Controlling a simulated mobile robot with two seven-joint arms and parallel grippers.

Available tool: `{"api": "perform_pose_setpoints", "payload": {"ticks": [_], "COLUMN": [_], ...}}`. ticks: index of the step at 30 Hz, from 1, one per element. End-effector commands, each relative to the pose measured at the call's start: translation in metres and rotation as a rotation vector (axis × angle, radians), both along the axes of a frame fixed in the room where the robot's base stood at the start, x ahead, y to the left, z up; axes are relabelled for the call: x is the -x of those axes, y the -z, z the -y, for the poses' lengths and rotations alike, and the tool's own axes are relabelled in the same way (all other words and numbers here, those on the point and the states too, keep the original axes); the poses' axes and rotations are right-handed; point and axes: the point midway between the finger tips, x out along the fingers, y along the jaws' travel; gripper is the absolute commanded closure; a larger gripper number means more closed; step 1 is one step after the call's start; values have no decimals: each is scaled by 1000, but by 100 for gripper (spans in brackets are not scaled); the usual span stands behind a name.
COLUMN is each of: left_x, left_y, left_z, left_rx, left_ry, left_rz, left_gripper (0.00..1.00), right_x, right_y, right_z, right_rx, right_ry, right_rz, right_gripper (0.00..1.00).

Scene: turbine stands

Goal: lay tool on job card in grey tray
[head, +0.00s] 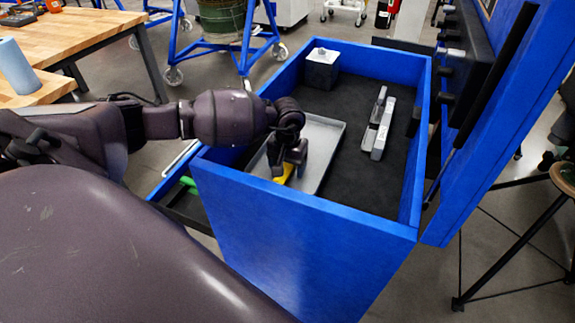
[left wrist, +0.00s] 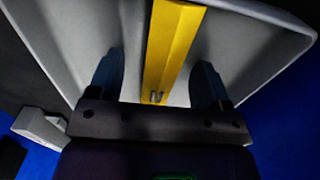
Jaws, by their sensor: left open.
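The grey tray (head: 325,143) lies on the dark floor of a blue open-topped box. A yellow bar-shaped thing, seemingly the tool (head: 287,174), lies in the tray near its front end, partly hidden by my gripper. In the left wrist view the yellow tool (left wrist: 172,45) runs lengthwise between the fingers, with the tray (left wrist: 75,45) around it. My left gripper (head: 290,165) is open and low over the tray, one finger on each side of the tool with gaps. I cannot make out a job card. My right gripper is not in view.
The blue box walls (head: 300,205) stand close around the tray. A grey block (head: 322,68) sits in the far left corner and a light grey metal part (head: 378,125) lies right of the tray. Dark floor between them is clear. A blue panel (head: 500,130) rises at right.

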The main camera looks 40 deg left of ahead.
Motion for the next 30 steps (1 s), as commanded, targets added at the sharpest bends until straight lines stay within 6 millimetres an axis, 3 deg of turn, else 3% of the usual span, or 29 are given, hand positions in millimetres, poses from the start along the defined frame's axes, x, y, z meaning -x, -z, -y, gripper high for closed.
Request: {"api": "perform_pose_setpoints", "payload": {"ticks": [8, 17, 30], "left_x": [0, 0, 0], "left_y": [-5, -24, -52], "left_z": [0, 0, 0], "left_rx": [0, 0, 0], "left_ry": [0, 1, 0], "left_rz": [1, 1, 2], "left_gripper": [28, 28, 28], "right_x": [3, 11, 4], "right_y": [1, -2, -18], "right_z": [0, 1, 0], "right_rx": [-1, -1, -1], "right_ry": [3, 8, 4], "right_rz": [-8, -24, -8], "right_gripper": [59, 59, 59]}}
